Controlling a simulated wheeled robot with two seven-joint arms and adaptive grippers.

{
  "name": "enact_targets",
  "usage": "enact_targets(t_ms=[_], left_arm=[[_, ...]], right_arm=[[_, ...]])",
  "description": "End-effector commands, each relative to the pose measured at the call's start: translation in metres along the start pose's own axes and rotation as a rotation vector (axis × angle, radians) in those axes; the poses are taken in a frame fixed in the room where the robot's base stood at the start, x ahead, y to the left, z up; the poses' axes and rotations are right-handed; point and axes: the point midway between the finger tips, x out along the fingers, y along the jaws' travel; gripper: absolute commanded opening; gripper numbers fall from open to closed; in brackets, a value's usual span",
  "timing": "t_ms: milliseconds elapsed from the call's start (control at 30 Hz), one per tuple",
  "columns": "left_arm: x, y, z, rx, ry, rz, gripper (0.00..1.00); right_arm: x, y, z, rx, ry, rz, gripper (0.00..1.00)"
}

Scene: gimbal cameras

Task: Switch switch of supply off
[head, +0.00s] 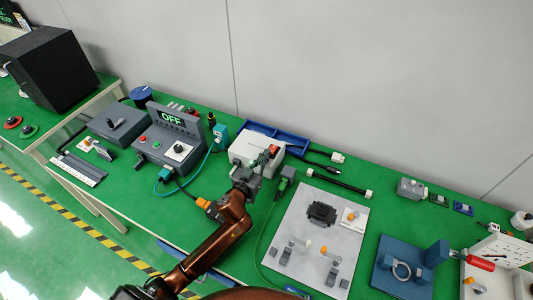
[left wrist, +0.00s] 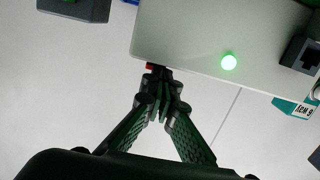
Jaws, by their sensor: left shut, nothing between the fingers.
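The supply appears to be the light grey box (head: 246,146) in the middle of the bench. A red switch (head: 274,150) shows on its right part in the head view. In the left wrist view the box (left wrist: 200,35) has a lit green lamp (left wrist: 229,62). My left gripper (head: 265,162) is shut and empty, at the box's near right side. In the left wrist view its closed fingertips (left wrist: 159,78) are at the box edge, beside a small red part (left wrist: 151,66), mostly hidden. I cannot tell whether they touch or the switch's position. My right gripper is not in view.
A grey console (head: 172,140) with an "OFF" display stands left of the box. A blue tray (head: 290,140) lies behind it. Cables run near my gripper.

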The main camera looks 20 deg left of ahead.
Motion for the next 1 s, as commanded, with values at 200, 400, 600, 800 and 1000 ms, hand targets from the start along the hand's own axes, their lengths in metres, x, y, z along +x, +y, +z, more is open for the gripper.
enact_targets(t_ms=[200,400,600,800,1000], left_arm=[[-0.003,0.001,-0.022,-0.001,0.002,0.001,0.0],[-0.009,0.002,-0.046,-0.003,0.001,0.003,0.0],[-0.057,0.003,-0.044,-0.003,-0.002,0.004,0.0],[-0.089,0.003,-0.047,-0.002,-0.002,0.004,0.0],[-0.102,0.003,-0.048,-0.001,-0.002,0.004,0.0]], right_arm=[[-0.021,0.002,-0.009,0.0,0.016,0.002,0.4],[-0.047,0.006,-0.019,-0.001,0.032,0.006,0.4],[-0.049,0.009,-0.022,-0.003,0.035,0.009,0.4],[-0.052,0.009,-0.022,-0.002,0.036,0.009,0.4],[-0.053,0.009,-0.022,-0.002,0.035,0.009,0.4]])
